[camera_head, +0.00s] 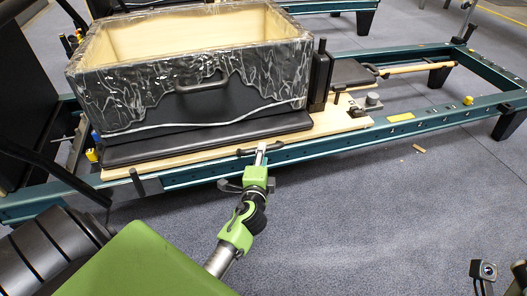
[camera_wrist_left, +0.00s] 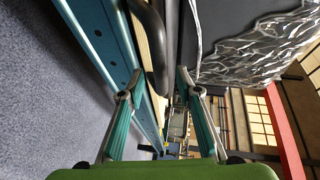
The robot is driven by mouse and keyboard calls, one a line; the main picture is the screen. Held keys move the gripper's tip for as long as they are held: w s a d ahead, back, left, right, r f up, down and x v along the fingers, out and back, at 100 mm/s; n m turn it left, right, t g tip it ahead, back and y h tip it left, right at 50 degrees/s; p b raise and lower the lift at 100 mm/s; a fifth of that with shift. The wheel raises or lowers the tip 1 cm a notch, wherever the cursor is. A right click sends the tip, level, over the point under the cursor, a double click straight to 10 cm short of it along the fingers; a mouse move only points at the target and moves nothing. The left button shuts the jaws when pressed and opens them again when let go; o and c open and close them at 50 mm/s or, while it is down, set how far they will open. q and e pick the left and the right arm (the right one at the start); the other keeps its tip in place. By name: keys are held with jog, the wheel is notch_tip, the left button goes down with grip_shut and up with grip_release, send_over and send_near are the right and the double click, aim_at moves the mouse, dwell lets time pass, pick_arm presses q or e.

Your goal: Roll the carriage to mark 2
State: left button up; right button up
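The carriage (camera_head: 215,148) is a pale wooden board with a black pad, riding on the teal rail (camera_head: 345,140). A dark handle (camera_head: 247,151) sits on its near edge. My left gripper (camera_head: 261,153) is at this handle, its fingers apart. In the left wrist view the handle (camera_wrist_left: 153,45) reaches between the two fingers of my left gripper (camera_wrist_left: 160,82); I cannot tell whether they touch it. A yellow label (camera_head: 400,117) is on the near rail to the right; no number is readable. My right gripper (camera_head: 501,272) shows only as two separated dark tips at the bottom right.
A large box (camera_head: 190,85) with a marbled dark cover stands on the carriage. Black shoulder rests (camera_head: 321,75) rise at its right end. The rail is clear at the right. A small tan object (camera_head: 418,148) lies on the grey floor. Another reformer stands behind.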

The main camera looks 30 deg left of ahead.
pick_arm(q)
jog(key=shift+b+x, duration=0.35)
jog(key=shift+x, duration=1.65)
grip_shut()
jog(key=shift+d, duration=0.1)
